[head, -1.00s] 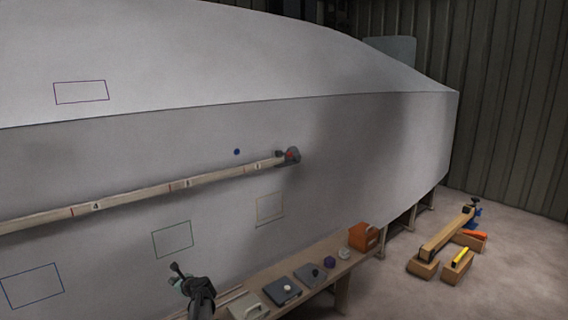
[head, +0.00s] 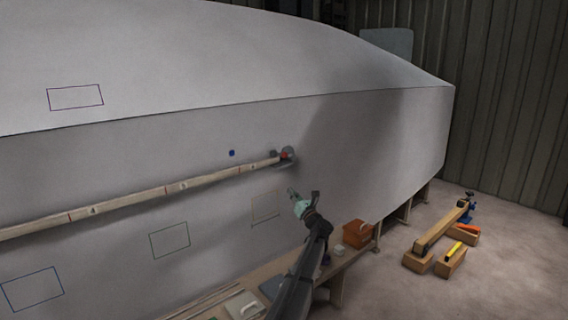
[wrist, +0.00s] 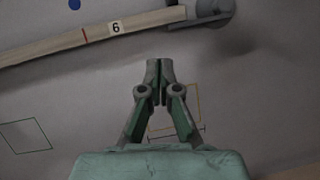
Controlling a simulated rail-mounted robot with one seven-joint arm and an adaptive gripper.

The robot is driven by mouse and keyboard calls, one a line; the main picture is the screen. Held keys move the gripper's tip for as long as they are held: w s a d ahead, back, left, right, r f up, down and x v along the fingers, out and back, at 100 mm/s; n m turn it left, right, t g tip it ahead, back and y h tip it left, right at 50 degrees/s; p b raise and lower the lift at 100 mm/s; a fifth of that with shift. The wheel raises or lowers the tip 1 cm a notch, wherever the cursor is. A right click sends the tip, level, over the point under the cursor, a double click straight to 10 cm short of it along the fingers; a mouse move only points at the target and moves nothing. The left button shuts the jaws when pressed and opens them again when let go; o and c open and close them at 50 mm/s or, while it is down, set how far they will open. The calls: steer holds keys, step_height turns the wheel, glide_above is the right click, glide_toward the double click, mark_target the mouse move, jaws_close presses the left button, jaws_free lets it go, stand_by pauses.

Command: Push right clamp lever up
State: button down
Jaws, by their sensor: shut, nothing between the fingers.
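The right clamp (head: 289,157) is a dark grey fitting with a red spot, on the hull at the right end of the long wooden batten (head: 135,198). Part of the clamp (wrist: 207,9) also shows at the top of the wrist view, cut off by the edge. Its lever cannot be told apart clearly. My gripper (head: 291,190) is below the clamp, apart from it, in front of the hull. In the wrist view my gripper (wrist: 160,70) has its fingertips together with nothing between them, below the batten's end.
A low bench (head: 341,283) runs along the hull, with an orange-brown box (head: 357,234) and other items, partly hidden by my arm. Wooden blocks (head: 450,262) lie on the floor at right. The hull face (head: 360,150) right of the clamp is clear.

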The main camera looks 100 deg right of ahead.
steer(key=s, duration=0.1)
steer(key=s+r, duration=0.1)
steer(key=s, duration=0.1)
steer(key=shift+s+a+r, duration=0.1)
steer(key=shift+a+r, duration=0.25)
steer(key=shift+r, duration=0.05)
steer(key=p, duration=0.4)
glide_toward(279, 154)
step_height(279, 154, down, 2)
steer(key=d, duration=0.2)
steer(key=r+p, duration=0.1)
steer(key=d+r, duration=0.1)
steer(key=shift+w+r+p, duration=0.2)
steer(key=shift+r+p, duration=0.2)
steer(key=shift+w+r, duration=0.1)
